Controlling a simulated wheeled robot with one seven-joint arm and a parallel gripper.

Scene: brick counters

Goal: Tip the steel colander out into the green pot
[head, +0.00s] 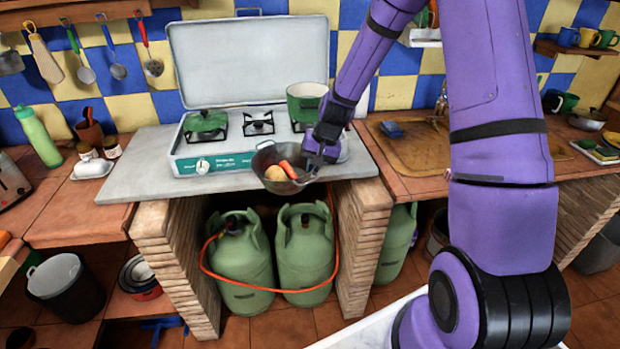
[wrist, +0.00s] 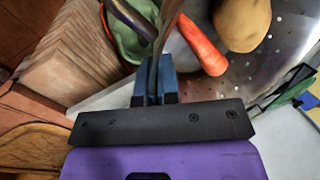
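The steel colander (head: 263,162) is at the front edge of the stove counter, roughly upright. It holds a carrot (head: 288,169) and a round tan potato (head: 275,174). Both also show in the wrist view, the carrot (wrist: 203,46) close to the fingers and the potato (wrist: 242,22) beyond it, over the perforated steel (wrist: 268,65). My gripper (head: 318,153) is at the colander's right side, its fingers (wrist: 154,78) closed on the rim. The green pot (head: 306,103) stands on the stove's right side, behind my gripper; its inside is partly visible.
Two gas bottles (head: 238,262) stand below the counter. Bare counter (head: 140,175) lies left of the stove.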

